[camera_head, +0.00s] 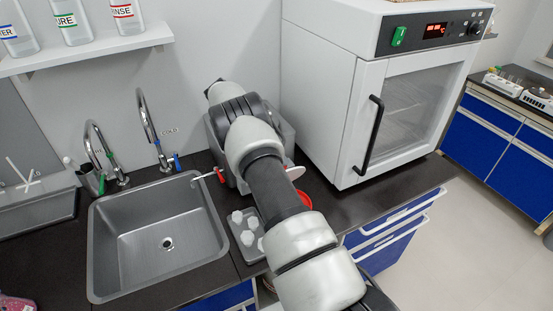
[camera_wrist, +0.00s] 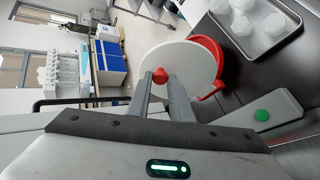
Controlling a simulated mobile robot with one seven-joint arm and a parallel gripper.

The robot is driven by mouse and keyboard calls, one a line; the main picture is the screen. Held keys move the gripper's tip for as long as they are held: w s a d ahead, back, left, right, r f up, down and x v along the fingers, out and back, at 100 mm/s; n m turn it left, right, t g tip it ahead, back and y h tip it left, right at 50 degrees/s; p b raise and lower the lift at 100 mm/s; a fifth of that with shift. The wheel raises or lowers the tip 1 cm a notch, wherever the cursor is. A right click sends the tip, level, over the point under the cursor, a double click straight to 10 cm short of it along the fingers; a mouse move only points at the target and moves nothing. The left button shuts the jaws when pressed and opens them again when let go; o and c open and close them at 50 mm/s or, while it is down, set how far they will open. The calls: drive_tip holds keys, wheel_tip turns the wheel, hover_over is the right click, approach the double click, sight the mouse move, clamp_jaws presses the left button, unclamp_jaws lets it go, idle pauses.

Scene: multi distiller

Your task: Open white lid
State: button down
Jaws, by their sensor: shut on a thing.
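The white lid (camera_wrist: 190,68) is a round disc with a small red knob (camera_wrist: 160,75). My gripper (camera_wrist: 159,83) has its two fingers on either side of this knob and is shut on it. A red round part (camera_wrist: 216,62) shows past the lid's right edge in the wrist view; the lid hides the rest of it. In the head view a sliver of the white lid (camera_head: 294,173) shows beside my arm, and the red part (camera_head: 304,199) shows lower down. My arm hides the gripper there. I cannot tell whether lid and red part touch.
A tray of white cups (camera_head: 249,240) stands on the dark counter left of my arm. A grey device with a green button (camera_wrist: 263,115) is close by. The metal sink (camera_head: 160,255) is left, and the white oven (camera_head: 385,90) stands right. Bare counter (camera_head: 365,207) shows before the oven.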

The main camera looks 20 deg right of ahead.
drive_tip(key=c, duration=1.6)
unclamp_jaws()
drive_tip(key=shift+s, duration=0.15)
